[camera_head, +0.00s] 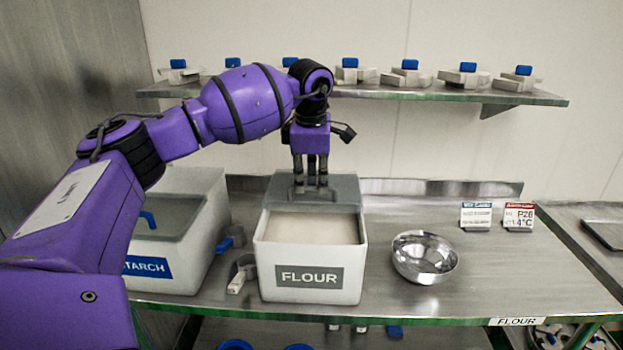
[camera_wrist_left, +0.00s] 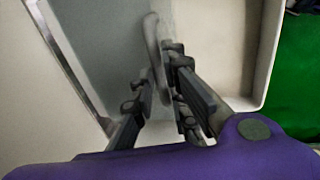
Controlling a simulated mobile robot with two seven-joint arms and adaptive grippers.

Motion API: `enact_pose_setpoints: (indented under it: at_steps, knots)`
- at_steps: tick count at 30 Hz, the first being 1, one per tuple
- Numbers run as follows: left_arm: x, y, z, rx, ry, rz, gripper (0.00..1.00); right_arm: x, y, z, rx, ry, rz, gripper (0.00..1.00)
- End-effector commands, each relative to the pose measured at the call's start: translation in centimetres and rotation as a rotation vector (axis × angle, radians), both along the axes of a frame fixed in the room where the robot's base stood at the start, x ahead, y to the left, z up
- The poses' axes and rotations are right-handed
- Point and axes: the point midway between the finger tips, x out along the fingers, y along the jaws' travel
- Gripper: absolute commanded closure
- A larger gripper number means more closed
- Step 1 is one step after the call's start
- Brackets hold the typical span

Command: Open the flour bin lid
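The white flour bin (camera_head: 350,287), with a FLOUR label, stands on the steel table, and the pale flour (camera_head: 312,228) inside shows. Its grey lid (camera_head: 345,190) is tilted up at the bin's back; in the left wrist view the lid (camera_wrist_left: 110,45) fills the left middle. My left gripper (camera_head: 311,184) reaches down from above at the lid. In the left wrist view its fingers (camera_wrist_left: 158,75) sit on both sides of the pale lid handle (camera_wrist_left: 152,35) and appear closed on it. Part of the handle is hidden by the fingers. My right gripper is not in view.
The starch bin (camera_head: 205,235) stands left of the flour bin, with a scoop (camera_head: 240,272) between them. A metal bowl (camera_head: 425,257) and two small signs (camera_head: 476,215) are to the right. A shelf (camera_head: 440,92) with several blue-handled parts runs behind my arm.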

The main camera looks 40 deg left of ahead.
Motion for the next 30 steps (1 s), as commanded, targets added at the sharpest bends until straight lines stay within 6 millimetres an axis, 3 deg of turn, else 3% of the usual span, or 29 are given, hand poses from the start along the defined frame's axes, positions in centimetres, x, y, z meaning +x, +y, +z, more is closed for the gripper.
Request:
enact_pose_setpoints:
  at_steps: [5,14,30]
  knots:
    - [0.0,0.0,-0.1,0.0,0.0,0.0,0.73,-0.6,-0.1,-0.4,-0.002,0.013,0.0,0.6]
    - [0.0,-0.1,0.8,0.0,-0.004,0.0,0.73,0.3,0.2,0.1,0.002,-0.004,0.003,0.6]
    - [-1.7,-1.1,10.5,0.0,-0.002,0.001,0.73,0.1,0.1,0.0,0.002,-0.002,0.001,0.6]
